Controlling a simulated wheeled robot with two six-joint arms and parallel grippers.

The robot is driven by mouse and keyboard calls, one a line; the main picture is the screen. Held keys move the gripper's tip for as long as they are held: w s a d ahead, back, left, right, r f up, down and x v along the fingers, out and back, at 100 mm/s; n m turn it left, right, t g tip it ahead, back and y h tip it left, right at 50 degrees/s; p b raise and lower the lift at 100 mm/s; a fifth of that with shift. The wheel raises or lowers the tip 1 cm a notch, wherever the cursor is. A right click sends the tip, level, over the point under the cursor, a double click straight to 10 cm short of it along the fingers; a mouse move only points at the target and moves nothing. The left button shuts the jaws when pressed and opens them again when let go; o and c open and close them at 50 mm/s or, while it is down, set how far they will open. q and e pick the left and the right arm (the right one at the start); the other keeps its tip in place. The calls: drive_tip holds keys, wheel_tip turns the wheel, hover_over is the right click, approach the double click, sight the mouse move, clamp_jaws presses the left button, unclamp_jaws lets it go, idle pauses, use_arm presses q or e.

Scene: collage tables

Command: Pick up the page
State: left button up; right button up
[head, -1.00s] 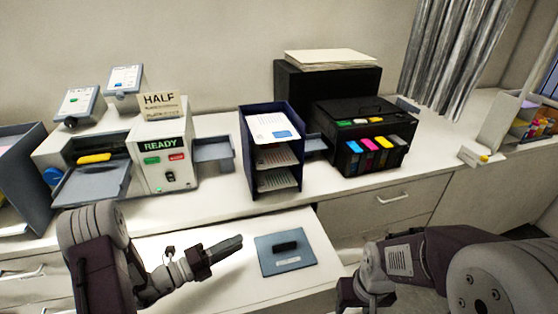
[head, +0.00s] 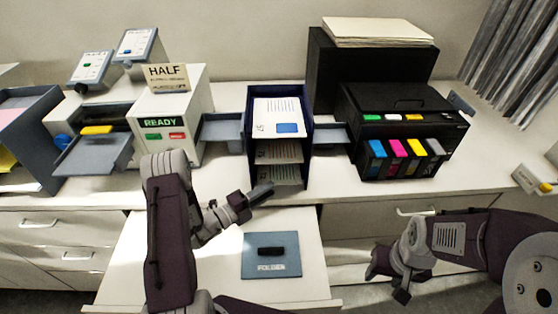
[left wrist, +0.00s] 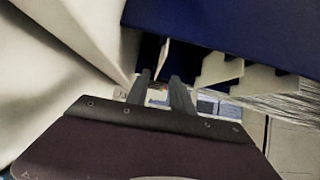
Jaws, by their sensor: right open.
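Printed pages lie in the dark blue upright sorter (head: 308,165) in the middle of the counter. The top page (head: 275,112) is white with text lines and a blue block; two more pages (head: 279,153) show on lower levels. I cannot tell which one the task means. My left gripper (head: 264,190) is at the sorter's lower front left corner. In the left wrist view its two fingers (left wrist: 161,80) are apart with no page between them. A thin pale sheet edge (left wrist: 163,56) shows just beyond the fingertips. My right gripper (head: 388,284) is open and empty, low at the right.
Grey side trays (head: 222,130) flank the sorter closely.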

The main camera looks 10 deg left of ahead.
sight(279, 184)
use_arm(q)
drive_tip(key=p+x, duration=0.1)
drive_tip(key=x, duration=0.3)
drive_tip(key=shift+p, duration=0.4)
drive_tip(key=shift+w+d, duration=0.25)
drive_tip(key=shift+w, duration=0.25)
drive_tip(key=shift+w+d+f, duration=0.1)
drive_tip(key=shift+f, duration=0.05)
clamp_jaws()
